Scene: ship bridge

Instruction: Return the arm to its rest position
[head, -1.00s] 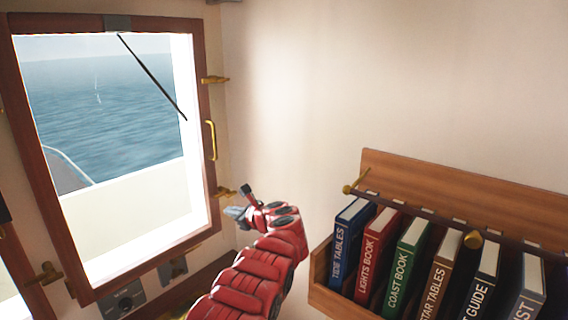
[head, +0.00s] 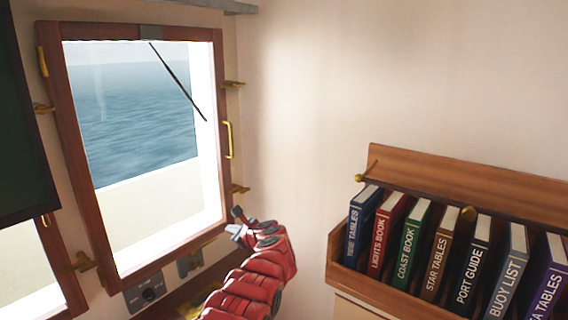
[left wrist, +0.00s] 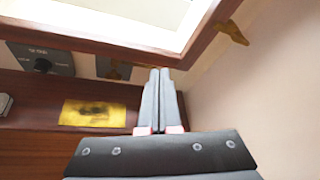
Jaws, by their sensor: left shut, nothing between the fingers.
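My left arm is red and comes up from the bottom in the head view. Its gripper (head: 236,226) is in front of the wall, just right of the lower right corner of the window (head: 135,150). In the left wrist view the two dark fingers (left wrist: 160,95) lie side by side, shut, with nothing between them. They point toward the ledge below the window frame, apparently apart from it. My right gripper is not in view.
A wooden shelf (head: 340,246) with several labelled books is on the wall to the right. Brass latches stick out beside the window. A control plate (head: 148,293) with a knob and a yellow plate (left wrist: 93,113) are below the window. The wall between window and shelf is bare.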

